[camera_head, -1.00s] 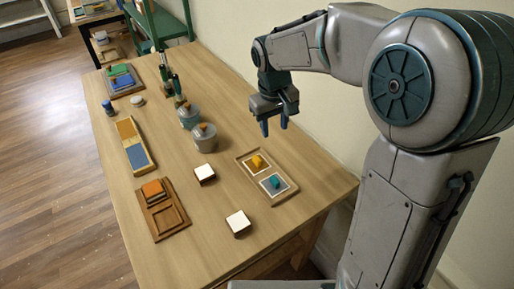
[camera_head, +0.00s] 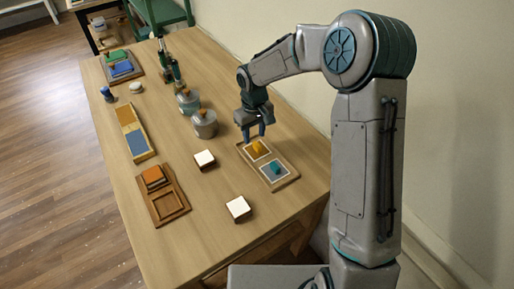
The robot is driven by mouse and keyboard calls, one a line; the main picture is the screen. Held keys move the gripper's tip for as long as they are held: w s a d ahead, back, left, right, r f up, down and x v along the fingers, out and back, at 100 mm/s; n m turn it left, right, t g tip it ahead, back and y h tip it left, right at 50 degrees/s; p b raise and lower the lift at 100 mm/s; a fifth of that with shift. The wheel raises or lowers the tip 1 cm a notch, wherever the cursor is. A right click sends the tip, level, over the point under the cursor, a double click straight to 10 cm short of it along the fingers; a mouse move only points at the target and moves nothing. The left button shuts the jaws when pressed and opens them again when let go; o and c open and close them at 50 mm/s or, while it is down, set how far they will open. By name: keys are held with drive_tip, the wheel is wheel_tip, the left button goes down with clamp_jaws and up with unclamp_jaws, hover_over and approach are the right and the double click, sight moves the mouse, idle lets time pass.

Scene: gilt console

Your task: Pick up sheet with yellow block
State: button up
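The yellow block (camera_head: 257,146) sits on a sheet (camera_head: 258,152) in the far half of a light wooden tray (camera_head: 291,179) at the right side of the table. A teal block (camera_head: 276,167) sits on a grey sheet (camera_head: 272,176) in the near half of the same tray. My gripper (camera_head: 254,136) points down with its blue fingers parted, just behind the yellow block. No object shows between the fingers. Whether the fingertips touch the tray's far edge I cannot tell.
Two white-topped blocks (camera_head: 204,159) (camera_head: 238,208) stand left of the tray. Two lidded pots (camera_head: 203,123) (camera_head: 188,100) stand behind it. A wooden tray with an orange block (camera_head: 153,176) and an orange-and-blue board (camera_head: 137,142) lie at the left. The table front middle (camera_head: 205,230) is clear.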

sight(257, 144)
drive_tip(key=shift+d+f+p, duration=0.25)
drive_tip(key=shift+f+p, duration=0.15)
drive_tip(key=shift+f, duration=0.95)
drive_tip(key=shift+d+f+p, duration=0.2)
drive_tip(key=shift+f+p, duration=0.2)
drive_tip(key=shift+f, duration=0.95)
clamp_jaws()
